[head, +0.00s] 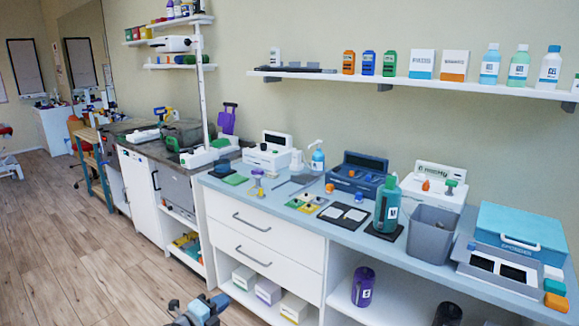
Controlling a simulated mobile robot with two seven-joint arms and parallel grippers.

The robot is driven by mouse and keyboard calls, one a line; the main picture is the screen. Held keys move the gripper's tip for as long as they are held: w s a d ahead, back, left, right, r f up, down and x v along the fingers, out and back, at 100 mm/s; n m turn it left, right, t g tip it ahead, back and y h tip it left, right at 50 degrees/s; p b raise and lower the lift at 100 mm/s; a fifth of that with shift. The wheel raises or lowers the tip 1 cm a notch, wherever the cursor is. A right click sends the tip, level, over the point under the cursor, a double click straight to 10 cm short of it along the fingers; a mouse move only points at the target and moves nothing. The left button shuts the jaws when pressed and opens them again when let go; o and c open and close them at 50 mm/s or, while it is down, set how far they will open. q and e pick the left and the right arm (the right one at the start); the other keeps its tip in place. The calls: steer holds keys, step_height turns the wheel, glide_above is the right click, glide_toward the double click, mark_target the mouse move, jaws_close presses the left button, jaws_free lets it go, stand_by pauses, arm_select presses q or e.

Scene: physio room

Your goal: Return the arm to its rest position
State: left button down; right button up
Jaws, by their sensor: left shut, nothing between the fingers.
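My left gripper (208,305) shows at the bottom edge of the head view, grey and blue. It is shut with nothing in it. It is in front of the white drawer cabinet (262,243), low over the wood floor and apart from the counter. Most of the left arm is cut off by the frame's lower edge. My right gripper is out of view.
The blue-grey counter (335,228) holds a teal bottle (388,203), a grey bin (430,232) and several devices. A purple bottle (363,287) stands on the open shelf below. Wood floor (90,250) to the left is clear.

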arm_select(q)
steer(key=a+y, duration=0.2)
steer(key=a, duration=1.2)
steer(key=s+d+f+n+y, duration=0.15)
steer(key=s+f+n, duration=0.35)
steer(key=s, duration=0.5)
steer(key=s+d+f+n+y, duration=0.15)
steer(key=s+f+n, duration=0.35)
steer(key=s, duration=0.5)
steer(key=s+a+n+g+y, duration=0.15)
steer(key=s+n+g, duration=0.5)
steer(key=s, duration=1.45)
steer(key=w+d+n+t+h+b, duration=0.15)
steer(key=d+n+t+b, duration=0.4)
steer(key=d+b, duration=0.7)
step_height(320, 180, up, 18)
steer(key=n+g+y+p, duration=0.1)
steer(key=g+p, duration=0.1)
steer(key=p, duration=3)
steer(key=shift+s+a+f+y, duration=0.25)
steer(key=shift+s+a+y, duration=0.05)
steer(key=shift+s+a, duration=0.15)
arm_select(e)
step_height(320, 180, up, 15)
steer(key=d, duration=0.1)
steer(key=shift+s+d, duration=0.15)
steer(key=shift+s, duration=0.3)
